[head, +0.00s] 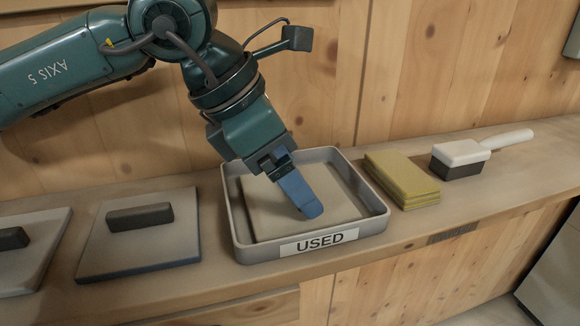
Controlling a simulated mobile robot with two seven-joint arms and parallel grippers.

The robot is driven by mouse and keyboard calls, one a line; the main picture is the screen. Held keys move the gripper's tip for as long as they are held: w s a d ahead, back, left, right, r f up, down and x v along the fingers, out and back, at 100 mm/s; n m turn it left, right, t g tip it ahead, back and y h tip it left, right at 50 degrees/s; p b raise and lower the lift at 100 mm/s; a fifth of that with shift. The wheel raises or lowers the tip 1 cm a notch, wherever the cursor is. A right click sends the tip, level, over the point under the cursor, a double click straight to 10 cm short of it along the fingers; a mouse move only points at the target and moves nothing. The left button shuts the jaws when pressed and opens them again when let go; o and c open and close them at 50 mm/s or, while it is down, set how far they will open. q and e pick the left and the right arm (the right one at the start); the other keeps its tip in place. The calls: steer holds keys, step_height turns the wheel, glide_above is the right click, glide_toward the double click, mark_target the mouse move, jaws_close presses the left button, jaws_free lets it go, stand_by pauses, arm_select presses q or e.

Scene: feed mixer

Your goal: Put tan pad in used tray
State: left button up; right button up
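The used tray (236,228) is a grey, low-walled tray on the wooden shelf, with a white "USED" label on its front. A flat, square tan pad (270,212) lies inside it and covers most of its floor. My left gripper (308,209) reaches down from above into the tray, its blue fingers over the front right part of the pad. The fingers line up in this view, so I cannot see any gap between them or whether they touch the pad. My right gripper is not in view.
Two grey pads with dark handles lie left of the tray, one (105,248) whole and one (42,268) cut off by the frame. A yellow stack of cloths or sponges (400,180) and a white-handled brush (462,155) lie to the right. A wooden wall stands behind.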

arm_select(q)
steer(key=p+v, duration=0.1)
steer(key=v, duration=1.1)
steer(key=shift+p, duration=0.35)
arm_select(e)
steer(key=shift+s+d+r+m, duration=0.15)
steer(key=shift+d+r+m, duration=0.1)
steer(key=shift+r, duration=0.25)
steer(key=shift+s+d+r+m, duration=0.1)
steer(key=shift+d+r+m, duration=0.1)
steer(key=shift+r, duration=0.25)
